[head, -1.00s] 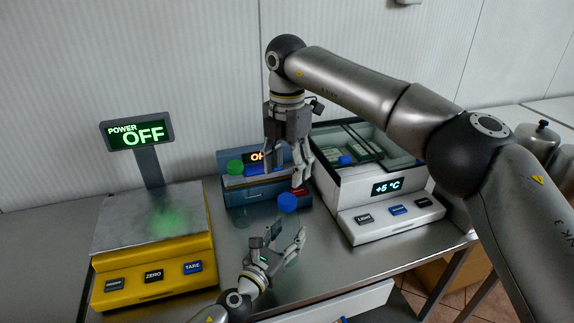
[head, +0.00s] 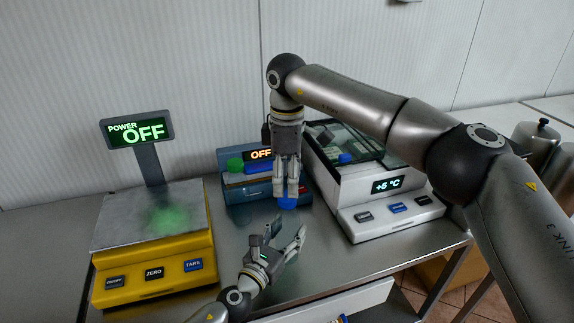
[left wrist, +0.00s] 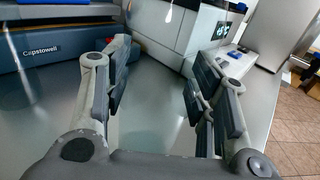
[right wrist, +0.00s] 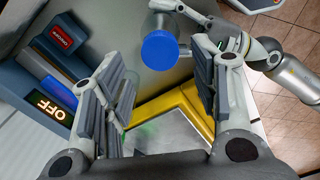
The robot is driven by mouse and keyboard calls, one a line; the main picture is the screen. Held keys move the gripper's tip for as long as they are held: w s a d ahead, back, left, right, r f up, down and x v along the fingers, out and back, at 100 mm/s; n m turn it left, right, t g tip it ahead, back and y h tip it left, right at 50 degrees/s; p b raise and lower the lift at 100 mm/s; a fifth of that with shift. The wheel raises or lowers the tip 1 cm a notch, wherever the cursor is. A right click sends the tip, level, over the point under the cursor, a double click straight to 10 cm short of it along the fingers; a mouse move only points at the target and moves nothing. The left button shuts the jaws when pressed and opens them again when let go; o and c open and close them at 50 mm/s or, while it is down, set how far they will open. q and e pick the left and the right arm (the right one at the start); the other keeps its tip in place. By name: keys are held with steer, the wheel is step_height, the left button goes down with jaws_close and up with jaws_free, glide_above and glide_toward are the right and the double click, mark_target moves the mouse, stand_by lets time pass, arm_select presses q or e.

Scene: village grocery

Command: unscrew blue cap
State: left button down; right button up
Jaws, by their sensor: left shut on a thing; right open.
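The blue cap (head: 287,204) sits on what looks like a clear bottle, whose see-through body is hard to make out. In the right wrist view the cap (right wrist: 160,50) shows round and face-on, beyond my open fingers. My right gripper (head: 287,192) points straight down just above the cap, open; the head view does not show clearly whether it touches. My left gripper (head: 285,238) is below the cap, shut on the clear bottle with its fingers well apart. In the left wrist view, its fingers (left wrist: 158,95) flank a barely visible see-through body.
A blue device with an OFF display (head: 261,154) stands behind the cap, with a green piece (head: 235,164) on it. A yellow scale (head: 150,285) is at left. A white cooler (head: 395,213) reading +5 °C is close at right. Bare steel counter (head: 232,235) lies left of the cap.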

mark_target(287, 192)
steer(key=shift+f, duration=2.3)
